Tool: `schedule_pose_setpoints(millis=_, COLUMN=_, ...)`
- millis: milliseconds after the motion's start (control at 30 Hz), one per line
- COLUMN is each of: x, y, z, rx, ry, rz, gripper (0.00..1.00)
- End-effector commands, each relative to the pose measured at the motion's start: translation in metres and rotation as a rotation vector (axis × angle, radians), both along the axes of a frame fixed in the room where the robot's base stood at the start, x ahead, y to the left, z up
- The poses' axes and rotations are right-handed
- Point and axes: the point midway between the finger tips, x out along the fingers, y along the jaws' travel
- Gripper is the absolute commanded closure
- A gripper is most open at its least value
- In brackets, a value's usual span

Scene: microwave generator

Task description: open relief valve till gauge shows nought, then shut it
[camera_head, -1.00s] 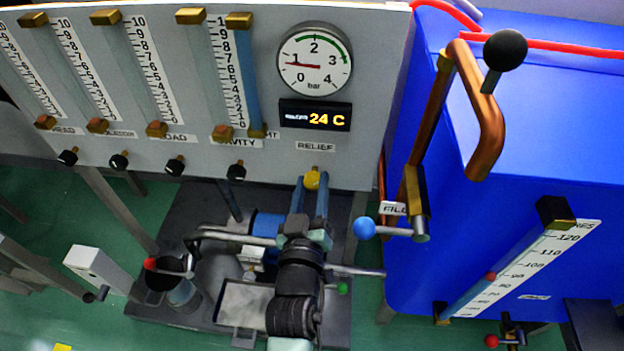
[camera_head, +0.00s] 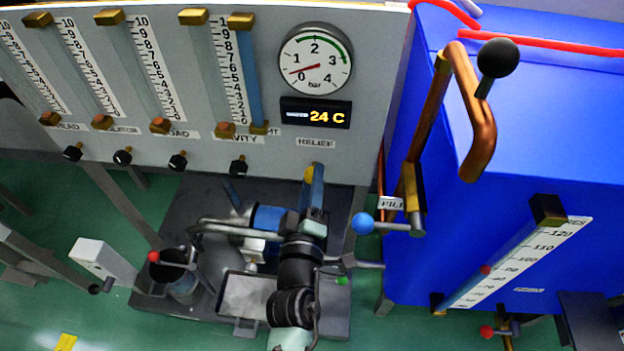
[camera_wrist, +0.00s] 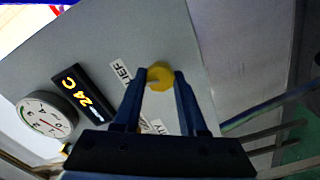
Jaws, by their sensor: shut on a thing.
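The yellow relief valve knob (camera_head: 308,173) sits on the grey panel just under the RELIEF label (camera_head: 316,142). My gripper (camera_head: 314,177) is shut on it, its blue fingers seen nearly edge-on and partly hiding it. In the wrist view the knob (camera_wrist: 160,76) lies between the two fingertips (camera_wrist: 160,78). The round pressure gauge (camera_head: 315,60), marked 0 to 4 bar, is above the valve. Its red needle points lower left, between 0 and 1, roughly midway. The gauge (camera_wrist: 47,114) also shows in the wrist view.
A display (camera_head: 315,113) reads 24 C. Flow tubes and black knobs (camera_head: 178,161) line the panel to the left. A blue tank (camera_head: 550,140) with a copper pipe (camera_head: 480,120) and a blue-ended fill valve (camera_head: 364,223) stands close on the right.

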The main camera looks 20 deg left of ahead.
Motion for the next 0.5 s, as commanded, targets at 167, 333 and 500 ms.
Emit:
schedule_pose_setpoints(millis=167, x=-0.0001, y=0.0004, z=0.0001, rx=-0.015, ry=-0.005, rz=0.001, gripper=1.0)
schedule_pose_setpoints(millis=333, x=-0.0002, y=0.0004, z=0.0, rx=-0.016, ry=-0.005, rz=0.001, gripper=1.0)
schedule_pose_setpoints(millis=500, x=-0.0002, y=0.0004, z=0.0, rx=-0.015, ry=-0.005, rz=0.001, gripper=0.57)
